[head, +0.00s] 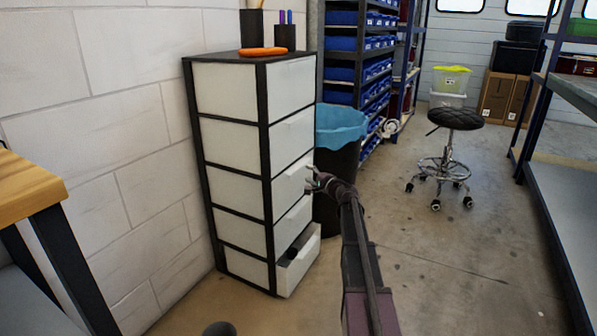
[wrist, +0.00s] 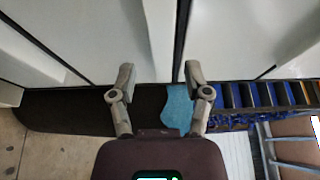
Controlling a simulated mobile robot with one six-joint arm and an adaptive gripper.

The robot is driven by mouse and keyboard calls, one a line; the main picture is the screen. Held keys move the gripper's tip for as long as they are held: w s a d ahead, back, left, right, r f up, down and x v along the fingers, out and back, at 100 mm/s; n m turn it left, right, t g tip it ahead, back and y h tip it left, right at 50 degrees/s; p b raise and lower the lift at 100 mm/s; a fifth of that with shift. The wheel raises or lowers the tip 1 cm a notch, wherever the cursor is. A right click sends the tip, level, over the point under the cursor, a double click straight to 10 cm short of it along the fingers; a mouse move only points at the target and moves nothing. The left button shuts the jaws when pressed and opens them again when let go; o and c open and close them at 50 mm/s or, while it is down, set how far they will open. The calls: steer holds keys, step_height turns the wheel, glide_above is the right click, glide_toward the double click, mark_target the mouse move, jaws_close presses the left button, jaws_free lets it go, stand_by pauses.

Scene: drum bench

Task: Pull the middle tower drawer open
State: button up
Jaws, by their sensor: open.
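The drawer tower (head: 267,150) is a dark frame with several white drawers, standing against the block wall. The middle drawer (head: 290,187) looks shut, with its front flush with the closed ones above. My gripper (head: 313,180) is at the right part of that front. In the wrist view my gripper (wrist: 158,73) is open. A white drawer front (wrist: 105,35) with a raised pale lip (wrist: 160,38) lies beyond the fingertips, and the lip lines up between them. I cannot tell whether the fingers touch it.
The bottom drawer (head: 300,266) stands partly open. A dark bin (head: 337,180) with a blue liner (head: 340,125) stands close behind the tower. An orange item (head: 263,51) and pen cups lie on top. The floor at right is clear up to a stool (head: 455,120).

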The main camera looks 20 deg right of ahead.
mark_target(300, 170)
steer(key=shift+x, duration=2.65)
jaws_close()
steer(key=shift+s+a, duration=0.1)
steer(key=shift+a, duration=0.25)
steer(key=shift+d, duration=0.1)
